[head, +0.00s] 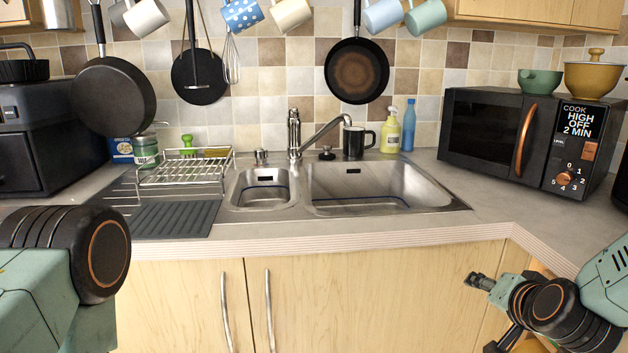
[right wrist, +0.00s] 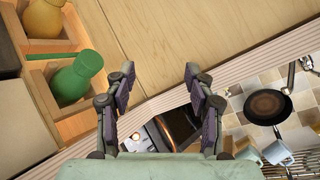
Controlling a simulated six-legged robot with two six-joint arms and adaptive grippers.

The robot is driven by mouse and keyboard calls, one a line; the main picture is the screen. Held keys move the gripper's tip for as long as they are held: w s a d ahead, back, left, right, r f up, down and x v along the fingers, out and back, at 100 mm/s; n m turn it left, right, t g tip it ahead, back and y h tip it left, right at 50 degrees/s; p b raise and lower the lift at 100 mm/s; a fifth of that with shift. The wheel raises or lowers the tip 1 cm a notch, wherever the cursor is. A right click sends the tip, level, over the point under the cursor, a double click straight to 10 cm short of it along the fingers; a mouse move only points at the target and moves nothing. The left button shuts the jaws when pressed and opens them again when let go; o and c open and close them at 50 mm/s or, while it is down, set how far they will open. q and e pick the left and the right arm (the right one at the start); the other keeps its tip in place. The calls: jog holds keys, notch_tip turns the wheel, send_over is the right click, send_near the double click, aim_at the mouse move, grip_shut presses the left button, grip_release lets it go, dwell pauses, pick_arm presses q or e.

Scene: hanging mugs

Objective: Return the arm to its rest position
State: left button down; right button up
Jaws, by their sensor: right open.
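My right gripper (head: 474,281) is in front of the lower cabinets at the lower right of the head view, below the counter edge. In the right wrist view its fingers (right wrist: 158,78) are spread apart with nothing between them. My left arm shows at the lower left of the head view, but its gripper is out of the picture. A white mug (head: 147,18), a blue dotted mug (head: 241,15), a cream mug (head: 290,14), a light blue mug (head: 383,15) and a green mug (head: 426,18) hang along the top. A dark mug (head: 357,143) stands behind the sink.
The counter edge (head: 330,243) runs above the right gripper. A double sink (head: 375,187), dish rack (head: 186,169) and microwave (head: 500,135) occupy the counter. In the right wrist view, a green bottle (right wrist: 77,78) sits in a wooden compartment on the left.

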jog(key=s+a+f+n+g, duration=0.2)
jog(key=s+a+f+g, duration=0.1)
jog(key=s+f, duration=0.6)
jog(key=s+a+f+n+g+y, duration=0.1)
jog(key=s+a+f+n+g, duration=0.2)
jog(key=s+f, duration=0.6)
jog(key=s+a+f+n+g+b, duration=0.1)
jog(key=s+a+f+n+g, duration=0.2)
jog(key=s+f, duration=0.7)
jog(key=s+a+g, duration=0.1)
jog(key=s+g, duration=0.1)
jog(key=s, duration=0.5)
jog(key=shift+s+y, duration=0.25)
jog(key=shift+y, duration=0.05)
jog(key=shift+d, duration=0.1)
